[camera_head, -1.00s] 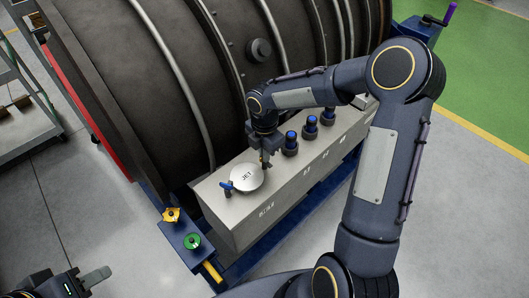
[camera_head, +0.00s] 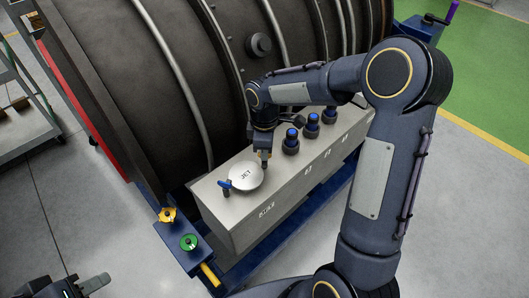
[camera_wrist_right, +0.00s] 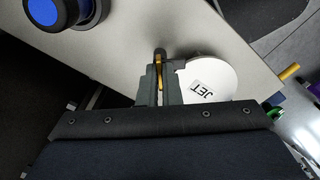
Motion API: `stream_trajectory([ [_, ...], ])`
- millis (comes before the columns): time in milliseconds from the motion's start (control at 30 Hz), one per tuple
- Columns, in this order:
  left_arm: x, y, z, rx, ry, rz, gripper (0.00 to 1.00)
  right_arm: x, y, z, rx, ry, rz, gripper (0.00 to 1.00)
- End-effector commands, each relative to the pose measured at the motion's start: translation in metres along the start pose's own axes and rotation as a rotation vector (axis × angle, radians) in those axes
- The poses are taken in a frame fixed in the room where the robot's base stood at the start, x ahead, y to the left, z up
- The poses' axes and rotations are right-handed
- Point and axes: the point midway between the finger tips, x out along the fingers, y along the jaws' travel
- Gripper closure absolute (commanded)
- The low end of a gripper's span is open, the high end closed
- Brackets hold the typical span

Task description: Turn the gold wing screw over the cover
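The round white cover marked JET (camera_head: 246,176) lies on top of the long grey box (camera_head: 290,181) and also shows in the right wrist view (camera_wrist_right: 222,72). The gold wing screw (camera_wrist_right: 159,72) stands at the cover's edge, between my right gripper's fingers. My right gripper (camera_head: 264,160) points down there; its fingers (camera_wrist_right: 160,84) look closed on the gold wing, and in the head view they hide most of it. My left gripper (camera_head: 95,284) is at the bottom left, far from the cover; its opening is unclear.
A blue wing piece (camera_head: 226,187) stands at the cover's left edge. Several blue-topped knobs (camera_head: 291,139) line the box behind my right gripper. A yellow knob (camera_head: 168,215) and a green knob (camera_head: 189,243) sit on the blue frame. The big dark engine casing (camera_head: 150,80) rises behind.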

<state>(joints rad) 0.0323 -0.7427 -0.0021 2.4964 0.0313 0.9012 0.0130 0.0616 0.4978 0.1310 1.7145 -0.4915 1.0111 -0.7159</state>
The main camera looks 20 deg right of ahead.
Motion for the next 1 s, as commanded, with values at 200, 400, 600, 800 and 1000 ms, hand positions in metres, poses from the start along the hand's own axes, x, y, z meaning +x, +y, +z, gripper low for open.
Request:
stream_trajectory([
  [200,0.007,-0.003,0.003,0.0,0.0,0.0,0.64,0.0,0.001,0.0,0.205,0.0,0.003,1.0],
  [400,0.011,-0.005,0.005,0.0,0.0,0.0,0.64,0.0,0.001,0.0,0.387,0.0,0.003,1.0],
  [600,0.013,-0.006,0.007,0.0,0.0,0.0,0.64,-0.001,0.001,0.0,0.54,0.001,0.003,1.0],
  [800,0.015,-0.007,0.007,0.0,0.0,0.0,0.64,-0.001,0.001,0.0,0.65,0.001,0.002,1.0],
  [1000,0.015,-0.007,0.008,0.0,0.0,0.0,0.64,-0.001,0.001,0.0,0.711,0.0,0.002,1.0],
])
